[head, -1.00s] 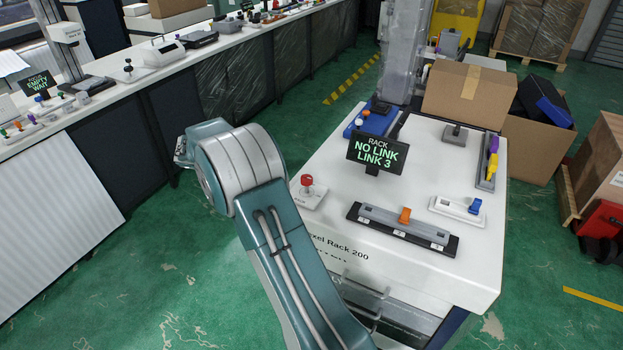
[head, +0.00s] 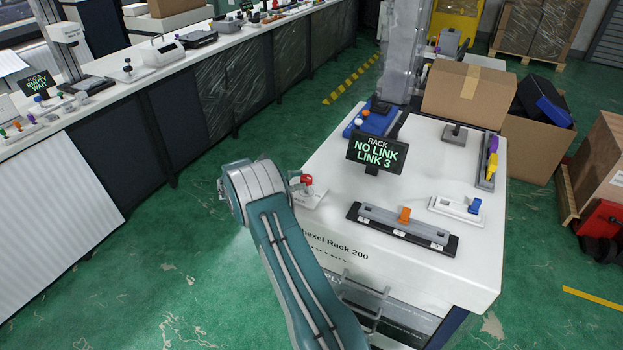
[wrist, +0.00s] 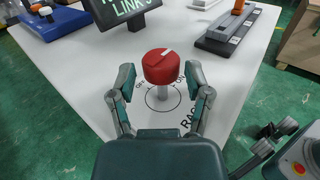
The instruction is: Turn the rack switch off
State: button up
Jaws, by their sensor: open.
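The rack switch is a red round knob (wrist: 162,66) on a short pale post, with a white line on its top slanting to the upper right. In the wrist view, an OFF mark shows left of its post and a partly hidden ON mark right. In the head view the red knob (head: 306,180) is at the left edge of the rack top. My gripper (wrist: 162,84) is open, one finger on each side of the knob, with small gaps apparent. In the head view my arm hides most of the gripper.
The rack's screen (head: 377,153) reads "NO LINK, LINK 3" and stands behind the knob. An orange-handled slider (head: 404,216) and a blue switch (head: 474,206) lie to the right on the white rack top (head: 333,205). Green floor lies left of the rack.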

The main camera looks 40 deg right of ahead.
jog(key=shift+x, duration=2)
